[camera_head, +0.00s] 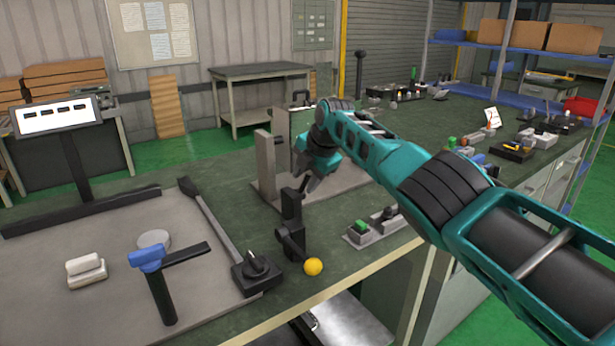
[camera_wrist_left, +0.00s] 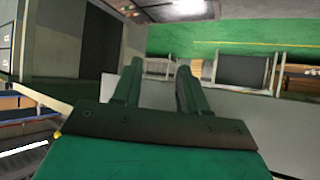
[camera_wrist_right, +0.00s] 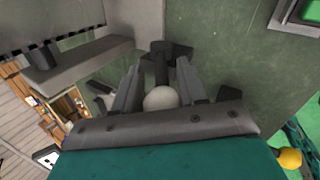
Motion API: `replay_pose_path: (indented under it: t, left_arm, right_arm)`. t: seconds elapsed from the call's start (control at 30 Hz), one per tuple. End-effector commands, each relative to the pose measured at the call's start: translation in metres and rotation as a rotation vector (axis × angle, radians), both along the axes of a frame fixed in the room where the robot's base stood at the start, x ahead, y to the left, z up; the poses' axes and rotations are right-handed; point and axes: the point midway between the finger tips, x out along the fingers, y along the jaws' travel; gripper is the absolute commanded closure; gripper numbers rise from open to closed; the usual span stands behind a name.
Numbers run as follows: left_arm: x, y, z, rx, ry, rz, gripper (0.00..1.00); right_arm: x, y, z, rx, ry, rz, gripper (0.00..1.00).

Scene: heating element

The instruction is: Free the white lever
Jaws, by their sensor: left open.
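A white ball knob (camera_wrist_right: 160,98), seemingly the white lever's end, lies between the spread fingers of my right gripper (camera_wrist_right: 158,75) in the right wrist view. Whether the fingers touch it I cannot tell. In the head view my right gripper (camera_head: 308,180) points down at the top of a black post (camera_head: 292,208); the white knob is hidden there. A yellow ball knob (camera_head: 313,267) sits on a black arm low on the same post. My left gripper (camera_wrist_left: 160,80) shows only in its own wrist view, open and empty, away from the fixture.
A grey upright bracket (camera_head: 266,165) stands behind the post. A black rotary knob (camera_head: 257,268) and a box with a green button (camera_head: 361,227) are close by. A blue-topped T-handle (camera_head: 147,257) and white blocks (camera_head: 85,269) are on the left panel.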

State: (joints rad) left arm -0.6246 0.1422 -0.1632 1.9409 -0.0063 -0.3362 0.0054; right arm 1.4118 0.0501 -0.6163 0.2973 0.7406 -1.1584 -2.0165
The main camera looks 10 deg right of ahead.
Motion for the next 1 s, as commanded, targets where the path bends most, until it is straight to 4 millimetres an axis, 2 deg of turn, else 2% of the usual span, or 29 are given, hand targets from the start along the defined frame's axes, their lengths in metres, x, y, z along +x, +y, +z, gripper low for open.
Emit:
replay_pose_path:
  t: [0.27,0.47,0.73,1.0]
  left_arm:
    - [0.000,0.000,0.001,0.000,0.000,0.000,0.57]
    - [0.000,0.000,0.007,0.001,0.000,-0.001,0.57]
    - [0.000,0.000,0.015,0.001,0.000,-0.001,0.57]
    - [0.000,0.000,0.017,0.001,0.001,-0.001,0.57]
  right_arm:
    - [0.000,-0.002,0.002,0.000,0.000,-0.001,0.60]
    - [-0.004,-0.003,0.011,0.000,-0.001,0.000,0.60]
    - [-0.015,-0.007,0.030,-0.001,-0.002,-0.001,0.60]
    - [-0.033,-0.014,0.065,-0.001,-0.004,0.000,0.60]
